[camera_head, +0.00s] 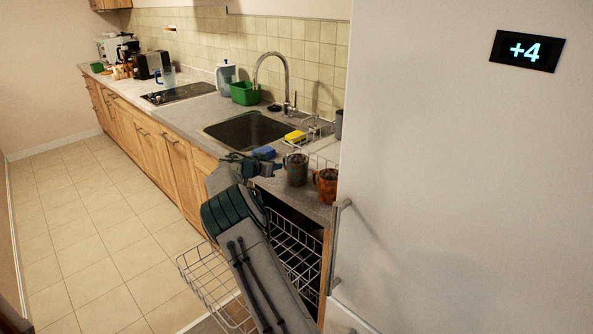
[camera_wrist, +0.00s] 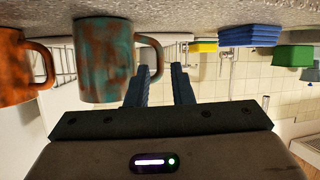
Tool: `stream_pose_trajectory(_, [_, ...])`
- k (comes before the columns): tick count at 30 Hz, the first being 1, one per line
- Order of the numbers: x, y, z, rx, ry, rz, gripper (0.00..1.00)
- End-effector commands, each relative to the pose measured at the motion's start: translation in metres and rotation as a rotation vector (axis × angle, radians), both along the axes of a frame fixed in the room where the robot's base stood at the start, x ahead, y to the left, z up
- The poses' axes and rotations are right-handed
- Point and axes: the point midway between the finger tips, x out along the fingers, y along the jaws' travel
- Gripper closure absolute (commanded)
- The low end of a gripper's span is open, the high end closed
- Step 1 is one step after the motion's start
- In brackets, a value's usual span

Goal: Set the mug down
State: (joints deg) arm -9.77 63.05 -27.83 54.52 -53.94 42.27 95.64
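A teal mug with rusty patches (camera_head: 297,169) stands on the counter near its front edge, right of my gripper. In the upside-down wrist view the mug (camera_wrist: 103,60) seems to rest with its base on the counter, its handle toward my fingers. My gripper (camera_head: 272,167) is beside the handle. In the wrist view the fingers (camera_wrist: 160,68) are apart with a gap between the tips, and the handle shows close to the left fingertip. I cannot tell whether they touch.
An orange-brown mug (camera_head: 326,186) stands just right of the teal one. A blue sponge (camera_head: 264,153) and yellow sponge (camera_head: 296,137) lie by the sink (camera_head: 248,130). Wire racks (camera_head: 212,285) stick out below the counter. A large white door (camera_head: 460,170) closes the right side.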

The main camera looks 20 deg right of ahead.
Motion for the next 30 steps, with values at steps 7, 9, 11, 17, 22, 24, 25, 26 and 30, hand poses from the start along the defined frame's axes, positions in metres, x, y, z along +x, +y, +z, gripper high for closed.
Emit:
stream_pose_trajectory(7, [0.014, -0.028, -0.011, 0.001, 0.000, -0.001, 0.79])
stream_pose_trajectory(9, [0.016, -0.032, -0.013, 0.001, 0.001, -0.001, 0.79])
stream_pose_trajectory(11, [0.018, -0.035, -0.015, 0.001, 0.001, 0.000, 0.79])
stream_pose_trajectory(17, [0.019, -0.037, -0.018, 0.001, 0.001, 0.000, 0.79])
stream_pose_trajectory(22, [0.019, -0.037, -0.017, 0.001, 0.001, 0.000, 0.99])
stream_pose_trajectory(24, [0.019, -0.037, -0.017, 0.001, 0.001, 0.000, 1.00])
stream_pose_trajectory(25, [0.019, -0.037, -0.017, 0.001, 0.001, 0.000, 1.00])
stream_pose_trajectory(26, [0.019, -0.037, -0.016, -0.001, -0.001, 0.000, 1.00])
stream_pose_trajectory(30, [0.019, -0.037, -0.016, -0.001, -0.001, 0.000, 1.00])
